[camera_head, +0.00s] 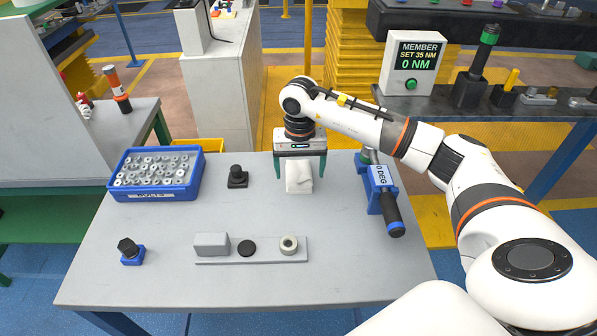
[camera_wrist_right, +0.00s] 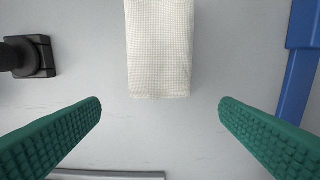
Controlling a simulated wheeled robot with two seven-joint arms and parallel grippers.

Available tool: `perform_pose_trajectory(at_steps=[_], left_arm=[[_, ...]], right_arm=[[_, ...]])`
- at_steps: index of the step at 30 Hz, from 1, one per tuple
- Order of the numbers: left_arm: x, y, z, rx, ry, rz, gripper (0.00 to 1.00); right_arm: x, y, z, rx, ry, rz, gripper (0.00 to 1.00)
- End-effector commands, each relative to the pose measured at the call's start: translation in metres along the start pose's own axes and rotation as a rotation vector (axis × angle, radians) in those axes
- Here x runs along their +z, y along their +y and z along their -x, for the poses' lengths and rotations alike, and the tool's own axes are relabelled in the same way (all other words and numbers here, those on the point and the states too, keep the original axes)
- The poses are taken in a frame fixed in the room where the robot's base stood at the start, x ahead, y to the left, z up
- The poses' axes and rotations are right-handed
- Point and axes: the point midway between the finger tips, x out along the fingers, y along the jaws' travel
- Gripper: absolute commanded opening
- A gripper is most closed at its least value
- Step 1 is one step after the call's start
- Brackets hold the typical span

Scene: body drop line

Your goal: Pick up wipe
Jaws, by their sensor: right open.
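The wipe (camera_head: 299,181) is a white folded cloth block on the grey table, right of its middle toward the back. My right gripper (camera_head: 299,172) is above it, open, with its green fingers apart on either side in the head view. In the right wrist view the wipe (camera_wrist_right: 160,50) shows at the top centre. There the open fingers (camera_wrist_right: 160,108) are on either side of the centre line, with bare table between them and no contact with the wipe. My left gripper is not in view.
A blue bin of metal nuts (camera_head: 127,192) stands at the back left. A black knob fixture (camera_head: 238,178) is left of the wipe; a blue tool holder (camera_head: 380,180) with a black-handled tool is close on its right. A grey strip (camera_head: 215,261) with small parts lies in front.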

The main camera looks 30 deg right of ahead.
Motion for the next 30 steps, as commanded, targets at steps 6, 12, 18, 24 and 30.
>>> perform_pose_trajectory(at_steps=[6, 12, 18, 24, 30], left_arm=[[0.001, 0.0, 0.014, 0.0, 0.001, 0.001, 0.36], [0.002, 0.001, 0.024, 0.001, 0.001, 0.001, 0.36], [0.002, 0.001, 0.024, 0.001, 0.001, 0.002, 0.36], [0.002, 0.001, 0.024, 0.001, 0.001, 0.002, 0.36], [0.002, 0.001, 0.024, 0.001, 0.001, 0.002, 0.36]], right_arm=[[-0.001, 0.0, -0.019, 0.0, 0.005, 0.001, 0.85], [0.001, 0.001, -0.048, 0.001, 0.002, 0.001, 0.85], [0.002, 0.001, -0.056, 0.003, 0.0, 0.0, 0.85], [0.002, 0.001, -0.056, 0.003, 0.0, 0.0, 0.71], [0.002, 0.001, -0.055, 0.003, 0.0, 0.0, 0.38]])
